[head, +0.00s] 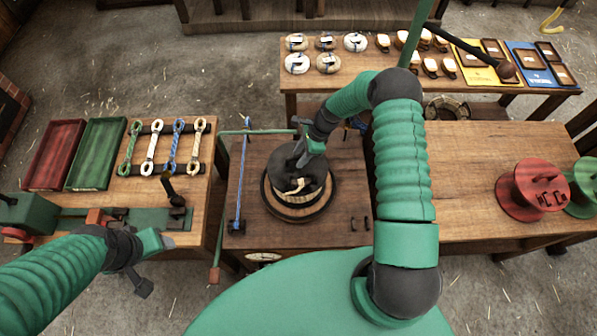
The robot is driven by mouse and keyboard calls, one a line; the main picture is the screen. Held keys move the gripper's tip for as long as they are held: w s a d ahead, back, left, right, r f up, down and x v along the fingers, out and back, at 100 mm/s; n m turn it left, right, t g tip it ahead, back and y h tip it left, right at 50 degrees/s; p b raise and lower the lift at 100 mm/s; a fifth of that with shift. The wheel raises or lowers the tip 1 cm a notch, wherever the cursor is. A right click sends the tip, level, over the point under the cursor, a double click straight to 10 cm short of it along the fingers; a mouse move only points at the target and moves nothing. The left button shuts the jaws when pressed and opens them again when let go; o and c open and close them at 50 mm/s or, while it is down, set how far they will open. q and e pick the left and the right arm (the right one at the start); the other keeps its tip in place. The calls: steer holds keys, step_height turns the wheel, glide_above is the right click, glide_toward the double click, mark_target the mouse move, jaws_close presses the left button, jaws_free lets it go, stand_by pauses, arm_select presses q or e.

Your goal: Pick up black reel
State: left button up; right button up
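The black reel (286,172) sits on a round wooden stand (301,211) at the middle of the workbench. A pale rope end lies across its front. My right gripper (303,150) is right over the top of the reel and hides part of it. Its fingers are small and dark against the reel, so I cannot tell whether they are open or shut on it. My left gripper (158,264) is at the lower left, away from the reel, with its fingers apart and nothing between them.
A red reel (530,192) and a green reel (584,190) stand on the right bench. Several rope loops (172,148) and red and green trays (97,153) are at left.

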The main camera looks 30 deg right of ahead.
steer(key=shift+x, duration=0.95)
steer(key=shift+w+a, duration=0.2)
steer(key=shift+a, duration=0.2)
steer(key=shift+c, duration=1.1)
steer(key=shift+s+a+r, duration=0.1)
steer(key=shift+a, duration=0.05)
steer(key=c, duration=0.5)
jaws_close()
arm_select(q)
steer(key=shift+a+r, duration=0.2)
steer(key=shift+r, duration=0.05)
arm_select(e)
steer(key=shift+d, duration=0.45)
arm_select(q)
steer(key=shift+a, duration=0.1)
arm_select(e)
steer(key=shift+s+a, duration=0.1)
steer(key=shift+a, duration=0.05)
